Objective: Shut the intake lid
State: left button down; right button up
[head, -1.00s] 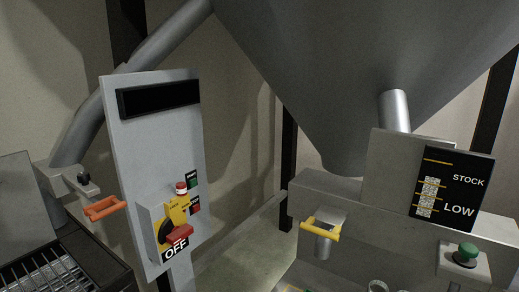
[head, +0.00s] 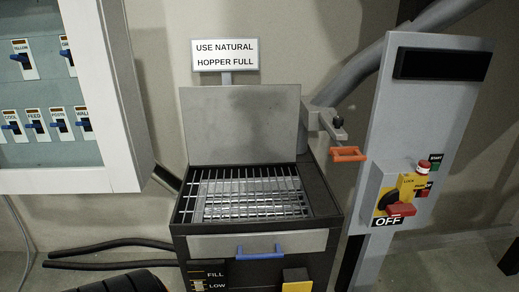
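The intake lid (head: 243,122) is a grey metal plate standing upright and open at the back of the dark intake box (head: 325,190). Below it the box top is a metal grate (head: 250,195) with a crosshatch of bars, uncovered. A blue handle (head: 260,253) sits on the box front, under a grey strip. An orange handle (head: 348,154) on a grey bracket is to the right of the lid, by a slanted pipe. Neither of my grippers shows in the head view.
A sign (head: 225,54) reading "USE NATURAL HOPPER FULL" stands behind the lid. A control panel (head: 425,120) with a red switch marked OFF stands at right. A white-framed switch cabinet (head: 120,95) is at left. Dark hoses (head: 110,255) lie at lower left.

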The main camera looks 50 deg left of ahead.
aim_at(229, 124)
jog(key=u, duration=0.45)
jog(key=l+u, duration=0.15)
jog(key=u, duration=0.3)
jog(key=l+u, duration=0.1)
jog(key=u, duration=0.35)
jog(key=l+u, duration=0.1)
jog(key=u, duration=0.35)
jog(key=j+z, duration=0.15)
jog(key=j, duration=1.55)
jog(key=i, duration=0.05)
